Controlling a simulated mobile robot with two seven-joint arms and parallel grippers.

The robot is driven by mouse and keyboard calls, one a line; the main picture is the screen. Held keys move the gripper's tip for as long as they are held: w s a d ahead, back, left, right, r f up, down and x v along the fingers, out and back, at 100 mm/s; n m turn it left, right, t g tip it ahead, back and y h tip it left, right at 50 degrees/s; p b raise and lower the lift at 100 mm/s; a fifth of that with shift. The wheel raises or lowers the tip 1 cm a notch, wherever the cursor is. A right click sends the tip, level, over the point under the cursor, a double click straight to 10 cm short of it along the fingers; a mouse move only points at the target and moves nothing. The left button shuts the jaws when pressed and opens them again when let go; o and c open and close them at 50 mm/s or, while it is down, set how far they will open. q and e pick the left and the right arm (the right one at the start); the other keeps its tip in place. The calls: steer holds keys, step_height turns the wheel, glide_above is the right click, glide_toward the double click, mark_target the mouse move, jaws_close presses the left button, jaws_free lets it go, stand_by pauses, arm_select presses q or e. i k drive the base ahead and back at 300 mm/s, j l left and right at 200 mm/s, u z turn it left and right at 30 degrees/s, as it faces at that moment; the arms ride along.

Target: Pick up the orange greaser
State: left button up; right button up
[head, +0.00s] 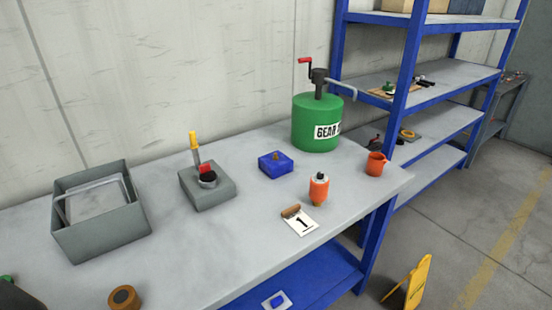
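An orange greaser (319,189) stands on the grey workbench (250,235), right of centre. It has a grey and dark top and a narrow yellowish lower end.
A blue block (276,164), a green drum (317,122) with a crank and an orange mug (376,164) stand near the greaser. A grey block (207,188) and an open bin (99,232) are further left. Blue shelving (408,60) stands behind right; a yellow sign (415,284) is on the floor.

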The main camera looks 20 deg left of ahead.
mark_target(319, 189)
steer(key=u, duration=0.5)
steer(key=i+l+u, duration=0.15)
steer(key=l+u, duration=0.15)
steer(key=u, duration=0.15)
steer(key=i+l+u, duration=0.1)
steer(key=l+u, duration=0.55)
steer(key=l, duration=0.2)
steer(key=i+l+u, duration=0.15)
steer(key=l, duration=0.3)
steer(key=l+u, duration=0.1)
steer(key=l, duration=1.6)
